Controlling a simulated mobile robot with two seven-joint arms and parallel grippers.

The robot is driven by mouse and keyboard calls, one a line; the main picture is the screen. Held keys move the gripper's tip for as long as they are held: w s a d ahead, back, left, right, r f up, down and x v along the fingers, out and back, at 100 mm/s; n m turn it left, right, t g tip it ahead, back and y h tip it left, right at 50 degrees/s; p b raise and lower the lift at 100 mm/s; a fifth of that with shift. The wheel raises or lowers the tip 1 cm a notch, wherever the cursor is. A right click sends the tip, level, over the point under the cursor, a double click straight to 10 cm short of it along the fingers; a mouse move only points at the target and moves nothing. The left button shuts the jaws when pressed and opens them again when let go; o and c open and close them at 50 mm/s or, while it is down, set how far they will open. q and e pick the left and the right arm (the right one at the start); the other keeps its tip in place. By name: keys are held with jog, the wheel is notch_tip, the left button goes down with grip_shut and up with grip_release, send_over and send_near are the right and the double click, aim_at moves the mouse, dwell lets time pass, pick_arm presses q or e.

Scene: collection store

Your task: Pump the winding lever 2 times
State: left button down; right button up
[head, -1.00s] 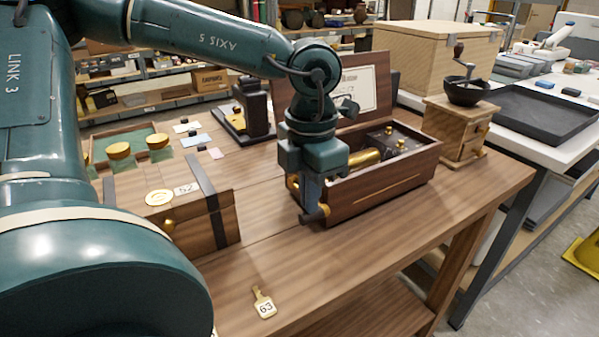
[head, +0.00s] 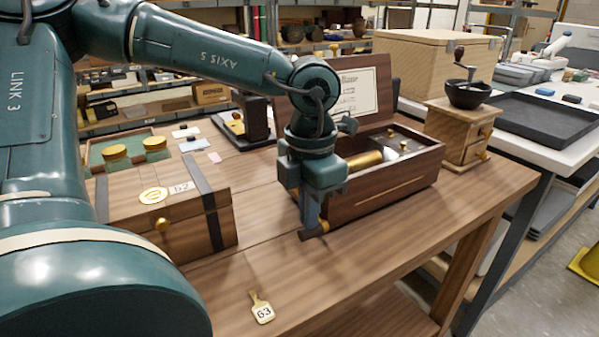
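The open wooden music box (head: 385,200) stands on the table with its lid up, showing a brass cylinder (head: 364,160) inside. My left gripper (head: 313,229) points down at the box's left front corner. A small brass knob (head: 325,227) shows at its fingertips, low near the table top; it looks like the end of the winding lever. The fingers appear shut on it, and they hide most of the lever. My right gripper is not in view.
A wooden chest (head: 175,215) with dark straps stands to the left. A brass tag marked 63 (head: 262,308) lies near the front. A coffee grinder (head: 465,125) stands behind the box at right.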

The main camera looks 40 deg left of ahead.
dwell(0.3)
pick_arm(q)
jog(key=shift+r+p, duration=0.5)
jog(key=shift+p, duration=0.05)
jog(key=shift+d+r+p, duration=0.1)
jog(key=shift+r+p, duration=0.6)
jog(key=shift+r, duration=0.75)
jog(key=r+p, duration=0.1)
jog(key=r, duration=0.1)
jog(key=a+r+p, duration=0.1)
jog(key=shift+w+r, duration=0.1)
jog(key=shift+r, duration=0.35)
